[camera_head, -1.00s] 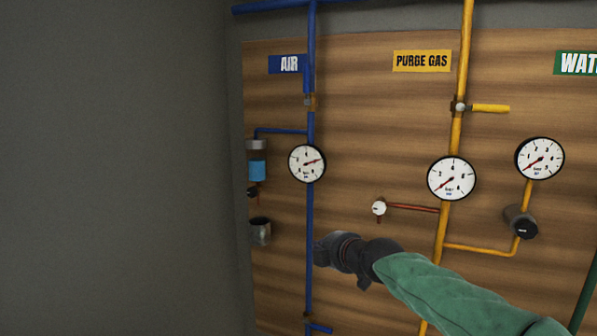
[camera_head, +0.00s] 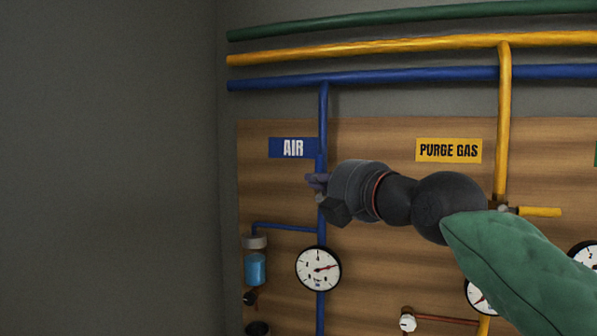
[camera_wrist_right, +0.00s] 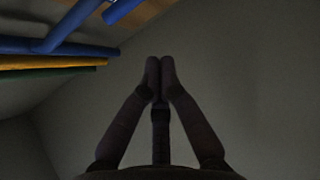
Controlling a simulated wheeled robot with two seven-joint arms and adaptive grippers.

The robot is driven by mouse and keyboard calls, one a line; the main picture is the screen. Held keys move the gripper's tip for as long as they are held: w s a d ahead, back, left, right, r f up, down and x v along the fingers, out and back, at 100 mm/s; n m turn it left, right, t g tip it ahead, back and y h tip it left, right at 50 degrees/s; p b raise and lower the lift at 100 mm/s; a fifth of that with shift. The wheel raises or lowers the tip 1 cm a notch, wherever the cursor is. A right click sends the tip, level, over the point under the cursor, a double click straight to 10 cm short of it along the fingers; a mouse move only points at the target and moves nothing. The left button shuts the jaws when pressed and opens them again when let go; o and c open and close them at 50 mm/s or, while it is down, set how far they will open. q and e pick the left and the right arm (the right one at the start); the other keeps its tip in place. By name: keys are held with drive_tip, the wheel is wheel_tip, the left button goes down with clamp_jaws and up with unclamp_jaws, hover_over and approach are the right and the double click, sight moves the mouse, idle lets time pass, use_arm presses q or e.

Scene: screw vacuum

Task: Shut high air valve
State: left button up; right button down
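The high air valve is on the vertical blue air pipe (camera_head: 323,115), beside the AIR label (camera_head: 293,148). Its blue handle (camera_head: 319,164) stands upright along the pipe; the valve body is mostly hidden behind my right gripper. My right gripper (camera_head: 314,183) reaches in from the right, in front of the pipe at the valve's height. In the right wrist view its two fingers (camera_wrist_right: 160,76) are together with nothing seen between them. There the blue handle's end (camera_wrist_right: 121,10) shows above and left of the fingertips, apart from them in the picture. My left gripper is out of view.
A pressure gauge (camera_head: 318,269) and a blue-filled bowl (camera_head: 255,268) are below. The yellow purge gas pipe (camera_head: 503,120) with its yellow handle (camera_head: 540,211) is to the right, behind my arm. Horizontal pipes run above the board; a bare grey wall (camera_head: 110,170) is left.

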drive_tip(key=p+x, duration=0.4)
drive_tip(key=x, duration=0.6)
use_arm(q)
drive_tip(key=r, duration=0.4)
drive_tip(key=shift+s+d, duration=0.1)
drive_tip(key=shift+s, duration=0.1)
use_arm(e)
drive_tip(key=d, duration=0.2)
drive_tip(key=s+d, duration=0.1)
drive_tip(key=d, duration=0.1)
drive_tip(key=shift+d, duration=0.1)
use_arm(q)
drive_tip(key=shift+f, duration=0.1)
use_arm(e)
drive_tip(key=shift+s, duration=0.1)
